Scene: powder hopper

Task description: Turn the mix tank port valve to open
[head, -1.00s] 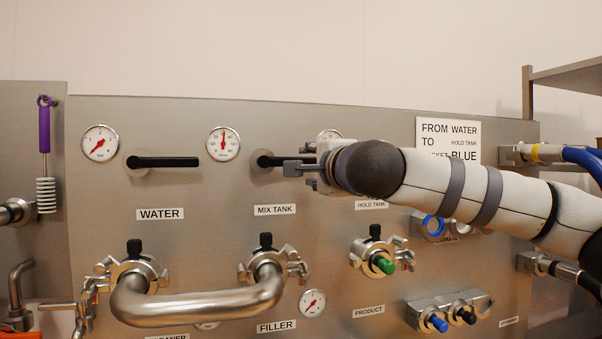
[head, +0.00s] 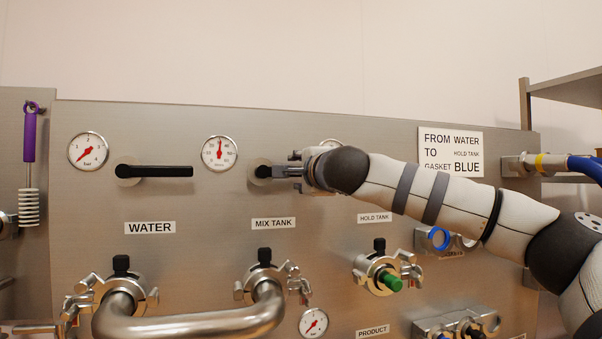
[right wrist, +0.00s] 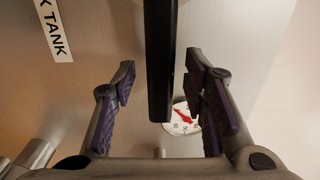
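The mix tank port valve is a black lever handle on a round hub (head: 259,173), above the MIX TANK label (head: 273,224) in the head view. Its lever points right, level, and is mostly hidden there by my right gripper (head: 289,171). In the right wrist view the black lever (right wrist: 160,55) runs down between the two purple-padded fingers of my right gripper (right wrist: 161,88). The fingers are open, with a visible gap on each side of the lever. My left gripper is not in view.
The water valve's black lever (head: 160,171) is level at left. Gauges (head: 220,153) sit beside the valves. A bent steel pipe (head: 195,320) and clamped ports (head: 381,273) stick out below. A hose fitting (head: 530,163) stands out at right. The space above the panel is clear.

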